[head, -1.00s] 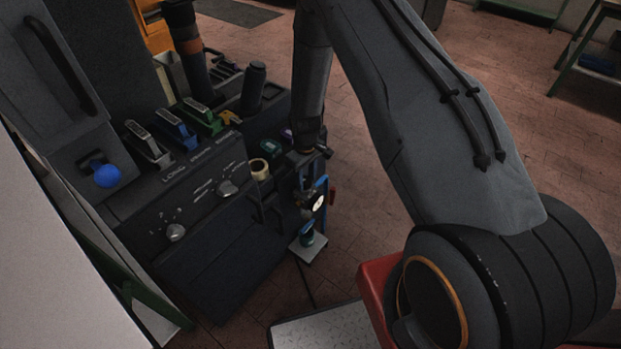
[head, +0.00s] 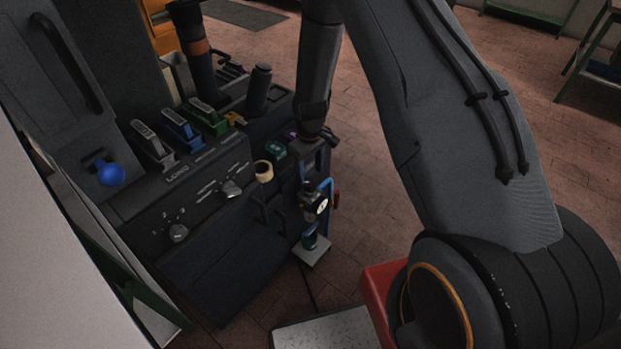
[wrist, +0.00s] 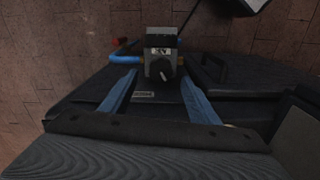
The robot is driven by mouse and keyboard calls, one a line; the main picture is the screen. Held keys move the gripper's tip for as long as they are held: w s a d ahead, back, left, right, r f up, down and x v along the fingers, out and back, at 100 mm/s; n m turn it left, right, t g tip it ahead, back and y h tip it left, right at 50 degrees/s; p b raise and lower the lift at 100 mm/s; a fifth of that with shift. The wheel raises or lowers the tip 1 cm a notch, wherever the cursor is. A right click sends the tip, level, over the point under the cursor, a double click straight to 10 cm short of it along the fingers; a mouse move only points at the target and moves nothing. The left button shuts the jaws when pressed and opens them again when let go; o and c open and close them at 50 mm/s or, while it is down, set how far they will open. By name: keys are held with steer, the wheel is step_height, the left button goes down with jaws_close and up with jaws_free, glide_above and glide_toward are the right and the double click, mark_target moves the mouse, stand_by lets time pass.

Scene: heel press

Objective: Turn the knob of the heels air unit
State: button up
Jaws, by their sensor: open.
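The heels air unit (head: 311,195) hangs on the right end of the dark machine, with a white round gauge, a blue pipe and a blue bowl below. In the wrist view the unit (wrist: 159,42) is a grey block with a small label. Its dark round knob (wrist: 161,70) has a pale mark and faces the camera. My gripper (wrist: 158,75) is open and empty. Its two blue-grey fingers point at the unit, one on each side of the knob in the picture. I cannot tell the remaining depth or any touch. The fingers are not clear in the head view.
The machine front (head: 215,250) carries two grey dials, a blue ball knob (head: 111,175) and several coloured levers. A tape roll (head: 264,171) sits near the unit. A red block (head: 375,295) stands at lower right. The brick floor (head: 370,180) right of the unit is clear.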

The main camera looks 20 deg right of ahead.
mark_target(310, 183)
steer(key=shift+r, duration=1.3)
steer(key=shift+b, duration=0.35)
steer(key=b, duration=0.2)
steer(key=shift+f+b, duration=0.25)
steer(key=shift+b, duration=0.5)
steer(key=shift+s+f, duration=0.1)
steer(key=shift+f, duration=3.65)
steer(key=c, duration=1)
